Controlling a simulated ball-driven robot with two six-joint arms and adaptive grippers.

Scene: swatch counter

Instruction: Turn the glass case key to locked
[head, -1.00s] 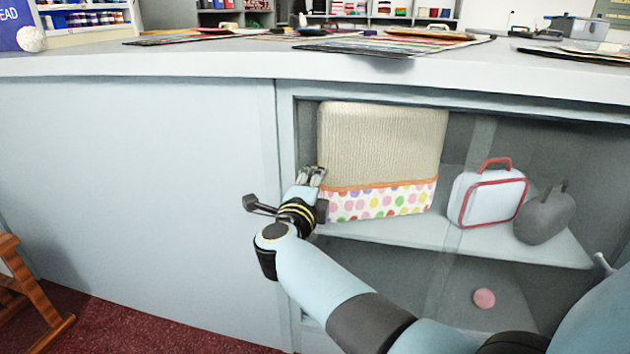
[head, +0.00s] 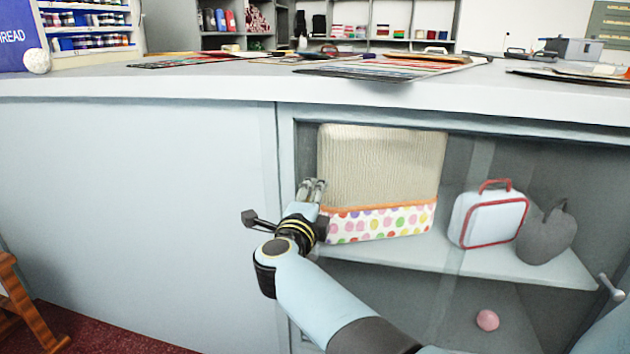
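The glass case is the framed front (head: 287,160) in the counter's right half, with shelves showing behind the pane. My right gripper (head: 313,185), on the arm coming in from the lower right, is at the case's left frame, beside the cushion. Its two fingers are close together and point away from me; whether they touch the frame or are shut on anything is unclear. I cannot make out a key or lock there; the gripper may hide it. A small silver peg (head: 612,288) sticks out at the case's right side; I cannot tell what it is. My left gripper is not in view.
Inside the case are a knitted, dotted cushion (head: 380,180), a white case with red trim (head: 490,217), a grey apple-shaped object (head: 547,237) and a pink ball (head: 487,320). A wooden chair (head: 25,310) stands lower left. Swatch sheets (head: 400,68) lie on the countertop (head: 200,85).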

